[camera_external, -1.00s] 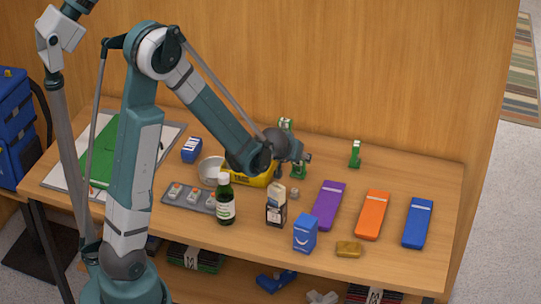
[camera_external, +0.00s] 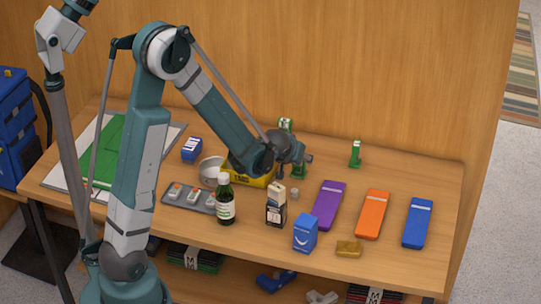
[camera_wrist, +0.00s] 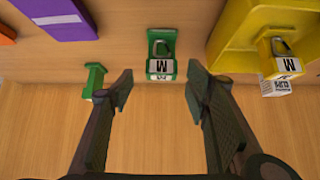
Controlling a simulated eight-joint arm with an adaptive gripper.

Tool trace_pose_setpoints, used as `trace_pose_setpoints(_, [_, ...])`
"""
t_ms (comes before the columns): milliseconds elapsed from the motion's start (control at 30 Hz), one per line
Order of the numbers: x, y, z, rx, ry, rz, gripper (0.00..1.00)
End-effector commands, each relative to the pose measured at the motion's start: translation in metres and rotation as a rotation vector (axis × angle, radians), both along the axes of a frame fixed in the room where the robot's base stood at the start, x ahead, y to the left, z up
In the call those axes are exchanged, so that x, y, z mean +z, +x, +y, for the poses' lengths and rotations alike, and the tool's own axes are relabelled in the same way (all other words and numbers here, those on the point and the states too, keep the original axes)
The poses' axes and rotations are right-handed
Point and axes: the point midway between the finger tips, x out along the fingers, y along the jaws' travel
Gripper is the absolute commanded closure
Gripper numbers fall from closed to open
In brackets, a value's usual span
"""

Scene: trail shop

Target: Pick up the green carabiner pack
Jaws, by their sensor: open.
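A green carabiner pack with a white M label (camera_wrist: 160,56) stands upright in the wrist view, just beyond the gap between my fingertips. In the external view this green pack (camera_external: 300,171) is partly hidden by my gripper (camera_external: 303,160). My gripper also shows in the wrist view (camera_wrist: 160,89), open and empty, with one finger on each side of the pack's line and apart from it. A second green pack (camera_wrist: 95,81) stands to the left in the wrist view and at the table's back right in the external view (camera_external: 355,154).
A yellow bin (camera_wrist: 235,40) with a yellow M pack (camera_wrist: 281,60) is close on the right in the wrist view. Purple (camera_external: 328,206), orange (camera_external: 373,214) and blue (camera_external: 418,223) cases lie at right. A bottle (camera_external: 225,206) and carton (camera_external: 276,208) stand in front.

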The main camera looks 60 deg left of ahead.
Motion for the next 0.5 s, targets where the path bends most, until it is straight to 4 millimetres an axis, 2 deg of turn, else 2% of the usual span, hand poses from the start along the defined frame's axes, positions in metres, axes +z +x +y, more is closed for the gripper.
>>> trace_pose_setpoints(500, [-0.0059, 0.0034, 0.0044, 0.001, 0.000, 0.000, 0.52])
